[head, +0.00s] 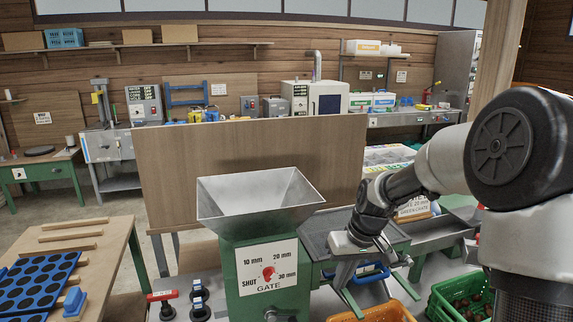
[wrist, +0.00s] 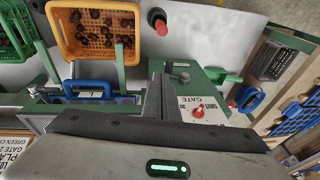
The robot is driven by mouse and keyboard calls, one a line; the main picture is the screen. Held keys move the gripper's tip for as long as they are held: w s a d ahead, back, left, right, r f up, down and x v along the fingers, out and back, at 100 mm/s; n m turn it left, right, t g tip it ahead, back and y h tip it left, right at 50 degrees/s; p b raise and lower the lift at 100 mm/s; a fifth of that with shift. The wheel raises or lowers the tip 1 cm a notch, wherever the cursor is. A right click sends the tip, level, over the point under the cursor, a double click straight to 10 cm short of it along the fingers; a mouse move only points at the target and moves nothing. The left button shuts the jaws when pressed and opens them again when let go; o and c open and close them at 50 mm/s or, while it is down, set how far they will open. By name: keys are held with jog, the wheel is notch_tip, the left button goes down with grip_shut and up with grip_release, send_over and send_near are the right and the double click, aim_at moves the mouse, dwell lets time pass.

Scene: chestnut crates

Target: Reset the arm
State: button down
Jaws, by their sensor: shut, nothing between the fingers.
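My gripper (head: 343,281) hangs at the end of my bent arm, just right of the hopper machine. Its fingers point down and are closed together, with nothing held; they show dark and edge-on in the wrist view (wrist: 158,98). The green machine has a metal hopper (head: 262,200) on top and a white gate panel (head: 252,258) with a red knob (head: 268,272). The panel also shows in the wrist view (wrist: 214,104). I cannot tell the knob's exact setting. A blue handle (wrist: 88,86) is beside the fingers, apart from them.
An orange crate (wrist: 65,40) holds chestnuts in front of the machine. A green crate (head: 437,302) of chestnuts stands at right. A wooden panel (head: 160,170) rises behind the hopper. A table with a blue holed tray (head: 40,280) is at left, with open floor beyond it.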

jog(key=s+r+t+h+p, duration=0.1)
jog(key=s+r+p, duration=0.1)
jog(key=s+r, duration=0.7)
jog(key=s+r+t+h+p, duration=0.25)
jog(key=s+r, duration=0.35)
jog(key=r, duration=0.5)
jog(key=s+r+m+y+p, duration=0.1)
jog(key=s+r+m+p, duration=0.1)
jog(key=s, duration=0.8)
jog(key=shift+s+d+r+m, duration=0.15)
jog(key=shift+d+r+m, duration=0.15)
jog(key=shift+r, duration=0.55)
jog(key=shift+y, duration=0.25)
